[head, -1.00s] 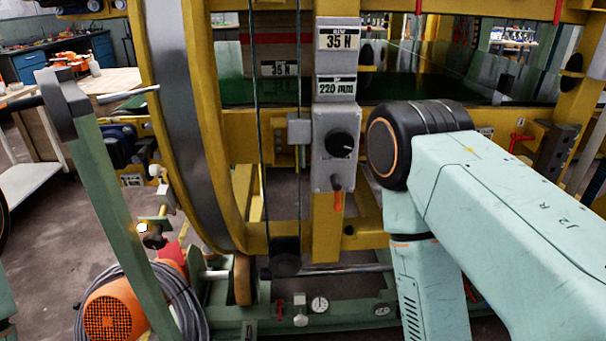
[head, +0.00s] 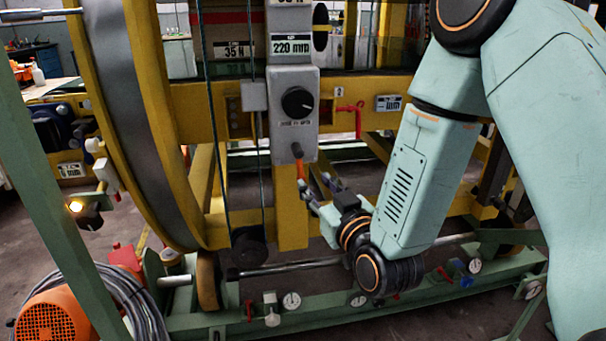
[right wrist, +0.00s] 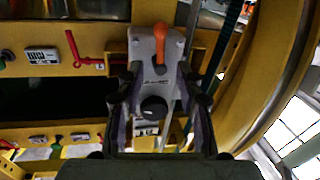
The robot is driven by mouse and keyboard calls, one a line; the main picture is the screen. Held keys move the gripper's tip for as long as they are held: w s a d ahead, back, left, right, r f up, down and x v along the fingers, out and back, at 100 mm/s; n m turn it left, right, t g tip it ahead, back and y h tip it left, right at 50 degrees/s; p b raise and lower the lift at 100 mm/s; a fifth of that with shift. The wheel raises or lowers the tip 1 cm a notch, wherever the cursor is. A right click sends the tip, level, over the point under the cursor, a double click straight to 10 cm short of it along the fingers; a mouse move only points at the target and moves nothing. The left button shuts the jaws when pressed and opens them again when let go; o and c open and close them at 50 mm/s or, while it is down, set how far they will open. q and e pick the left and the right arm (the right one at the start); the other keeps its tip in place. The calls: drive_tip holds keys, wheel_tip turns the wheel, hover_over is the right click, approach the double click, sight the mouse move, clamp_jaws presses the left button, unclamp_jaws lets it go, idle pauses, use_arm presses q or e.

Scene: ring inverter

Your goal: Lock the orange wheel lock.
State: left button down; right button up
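An orange lever handle (head: 300,171), which I take as the orange wheel lock, hangs down below a grey control box (head: 305,80) with a black round knob. In the right wrist view the orange handle (right wrist: 159,42) appears at the top of the grey box, with the knob (right wrist: 153,107) below, so that view is turned over. My right gripper (head: 319,186) is just below and right of the handle in the head view. Its fingers (right wrist: 158,82) are spread and empty, apart from the handle. My left gripper is not in view.
A large yellow and grey ring (head: 140,120) stands left of the box. Thin cables run vertically beside it. Red handles (head: 352,108) sit on the yellow frame to the right. An orange motor (head: 55,318) and a green base rail (head: 330,310) are below.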

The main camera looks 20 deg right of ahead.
sight(301, 169)
drive_tip(key=w+b, duration=0.1)
drive_tip(key=w, duration=0.6)
drive_tip(key=shift+w+d+f+b, duration=0.1)
drive_tip(key=shift+w+b, duration=0.15)
drive_tip(key=shift+b, duration=0.15)
clamp_jaws()
